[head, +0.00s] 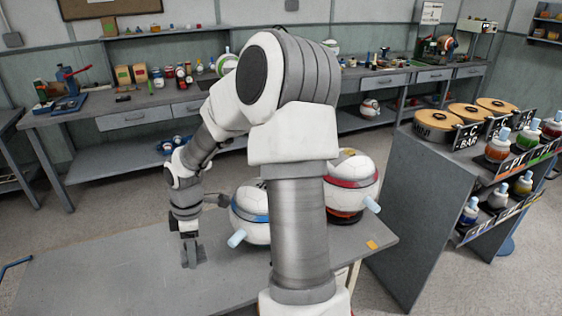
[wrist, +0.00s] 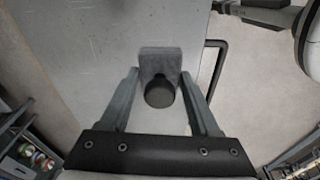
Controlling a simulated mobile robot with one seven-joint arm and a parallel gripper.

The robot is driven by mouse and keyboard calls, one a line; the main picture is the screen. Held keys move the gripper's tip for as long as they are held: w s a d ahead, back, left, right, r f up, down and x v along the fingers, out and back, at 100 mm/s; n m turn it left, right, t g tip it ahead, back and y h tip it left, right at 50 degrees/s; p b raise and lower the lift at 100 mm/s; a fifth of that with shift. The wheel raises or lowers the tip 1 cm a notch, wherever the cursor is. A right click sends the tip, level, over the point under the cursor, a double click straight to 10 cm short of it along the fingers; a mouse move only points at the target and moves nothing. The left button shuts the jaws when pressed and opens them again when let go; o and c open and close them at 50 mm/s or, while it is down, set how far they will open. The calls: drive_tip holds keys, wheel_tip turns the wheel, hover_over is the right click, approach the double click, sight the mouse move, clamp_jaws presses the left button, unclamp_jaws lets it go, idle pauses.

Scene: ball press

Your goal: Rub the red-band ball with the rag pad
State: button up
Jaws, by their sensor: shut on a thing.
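The red-band ball (head: 341,166) is white with a red band and a light-blue peg, and sits at the table's back right, partly hidden by my arm. My gripper (head: 192,254) is low over the left part of the grey table, well left of the ball. In the wrist view, my gripper (wrist: 159,76) has its fingers on either side of the grey rag pad (wrist: 160,55) with a dark round knob (wrist: 160,93). The pad is hard to make out in the head view.
A white blue-band ball (head: 252,229) stands between my gripper and the red-band ball. The grey table (head: 110,285) is clear at the front left. An orange patch (head: 372,245) lies near its right edge. A shelf unit (head: 425,200) with jars stands at right.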

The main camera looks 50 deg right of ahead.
drive_tip(key=a+r+m+h+p, duration=0.1)
drive_tip(key=a+r+m+p, duration=0.2)
drive_tip(key=a+m, duration=0.5)
drive_tip(key=shift+a+r+m+t, duration=0.4)
drive_tip(key=shift+r+m, duration=0.4)
drive_tip(key=shift+m, duration=1.4)
